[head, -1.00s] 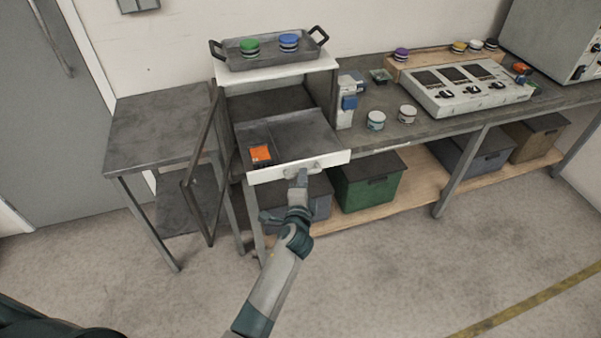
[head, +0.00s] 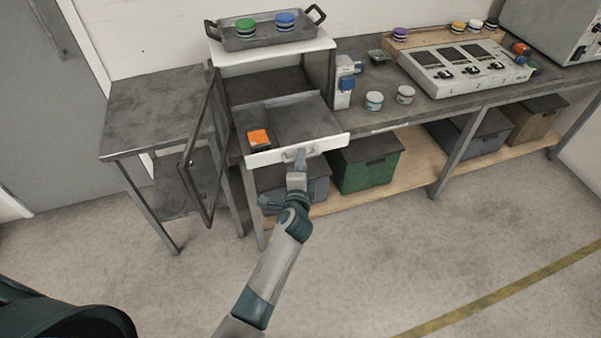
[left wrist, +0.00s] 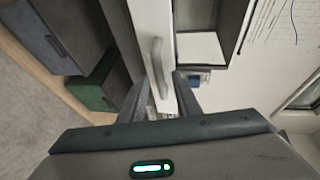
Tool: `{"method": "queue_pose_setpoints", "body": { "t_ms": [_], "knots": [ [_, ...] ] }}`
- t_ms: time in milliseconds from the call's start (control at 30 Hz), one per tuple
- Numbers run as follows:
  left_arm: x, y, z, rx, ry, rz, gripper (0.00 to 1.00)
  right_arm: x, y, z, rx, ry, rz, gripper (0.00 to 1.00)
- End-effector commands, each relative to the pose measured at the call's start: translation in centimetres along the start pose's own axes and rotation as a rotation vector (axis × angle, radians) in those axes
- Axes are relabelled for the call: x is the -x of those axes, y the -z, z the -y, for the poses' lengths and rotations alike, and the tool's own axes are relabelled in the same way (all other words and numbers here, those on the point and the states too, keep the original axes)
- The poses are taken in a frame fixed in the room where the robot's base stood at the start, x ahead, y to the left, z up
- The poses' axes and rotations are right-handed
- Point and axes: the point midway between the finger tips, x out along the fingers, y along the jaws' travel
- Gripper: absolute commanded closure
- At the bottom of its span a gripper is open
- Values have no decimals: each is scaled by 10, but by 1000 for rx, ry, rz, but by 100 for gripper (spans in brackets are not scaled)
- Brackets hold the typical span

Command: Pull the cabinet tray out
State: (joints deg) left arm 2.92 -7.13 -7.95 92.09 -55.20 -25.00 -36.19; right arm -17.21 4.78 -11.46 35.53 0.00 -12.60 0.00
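The cabinet tray (head: 306,118) is a grey drawer with a white front, standing well out of the open cabinet (head: 322,77). Its handle (head: 287,156) is on the white front and also shows in the left wrist view (left wrist: 159,62). My left gripper (head: 299,158) is at the handle. In the left wrist view its two fingers (left wrist: 160,82) stand apart on either side of the handle, with a visible gap. Whether a finger touches the handle I cannot tell. An orange-topped block (head: 258,138) lies in the tray's left compartment. My right gripper does not show.
The cabinet door (head: 199,150) hangs open on the left. A dark tray (head: 268,40) with green and blue pucks stands on the cabinet. A green bin (head: 367,166) sits on the low shelf at right. The floor in front is clear.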

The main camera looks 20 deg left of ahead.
Motion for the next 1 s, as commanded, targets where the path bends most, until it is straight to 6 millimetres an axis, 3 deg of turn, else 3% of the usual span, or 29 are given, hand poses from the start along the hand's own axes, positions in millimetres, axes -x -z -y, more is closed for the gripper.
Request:
{"method": "queue_pose_setpoints", "body": {
  "t_ms": [267,700,1000],
  "knots": [
    [25,0,-2,1,0,0,70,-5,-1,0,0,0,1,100],
    [98,0,-2,2,-1,-1,70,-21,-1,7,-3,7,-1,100],
    [118,0,-1,0,-1,0,70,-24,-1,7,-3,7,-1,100]
  ]
}}
